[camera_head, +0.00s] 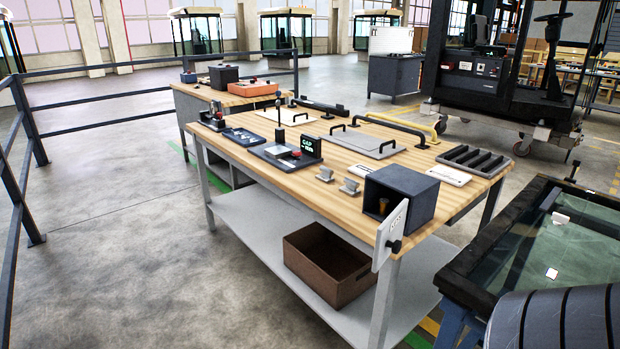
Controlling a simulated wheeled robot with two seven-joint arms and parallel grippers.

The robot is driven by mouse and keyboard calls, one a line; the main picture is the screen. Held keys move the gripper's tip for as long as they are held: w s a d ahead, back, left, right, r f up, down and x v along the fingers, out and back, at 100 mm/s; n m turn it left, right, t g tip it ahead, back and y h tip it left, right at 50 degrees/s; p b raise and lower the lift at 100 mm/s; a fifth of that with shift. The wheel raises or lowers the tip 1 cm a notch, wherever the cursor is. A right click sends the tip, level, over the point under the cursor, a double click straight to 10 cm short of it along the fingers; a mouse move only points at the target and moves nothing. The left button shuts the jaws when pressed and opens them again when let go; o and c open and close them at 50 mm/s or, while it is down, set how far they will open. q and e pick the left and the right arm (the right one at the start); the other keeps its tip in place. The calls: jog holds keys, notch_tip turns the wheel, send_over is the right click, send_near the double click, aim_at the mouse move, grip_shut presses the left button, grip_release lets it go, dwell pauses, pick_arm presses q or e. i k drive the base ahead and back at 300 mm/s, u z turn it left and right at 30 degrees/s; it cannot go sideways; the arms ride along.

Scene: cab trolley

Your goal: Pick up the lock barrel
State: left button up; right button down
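I cannot tell for certain which thing is the lock barrel. Two small silvery metal parts, one on the left (325,174) and one on the right (350,186), stand near the front edge of the wooden-topped workbench (240,160). A small brass-coloured piece (382,206) shows inside the dark open-fronted box (411,191) at the bench's near right corner; its shape is too small to make out. Neither of my grippers is in view, and nothing is seen held.
A small press-like device with a lit display (310,147) stands behind the metal parts. A slotted dark tray (471,160) and a grey panel with handles (367,143) lie farther back. A brown crate (325,285) sits on the lower shelf. Open floor lies left of the bench.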

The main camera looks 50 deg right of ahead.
aim_at(384, 203)
jog(key=i, duration=1.15)
jog(key=z, duration=2.75)
jog(key=i, duration=1)
jog(key=u, duration=0.05)
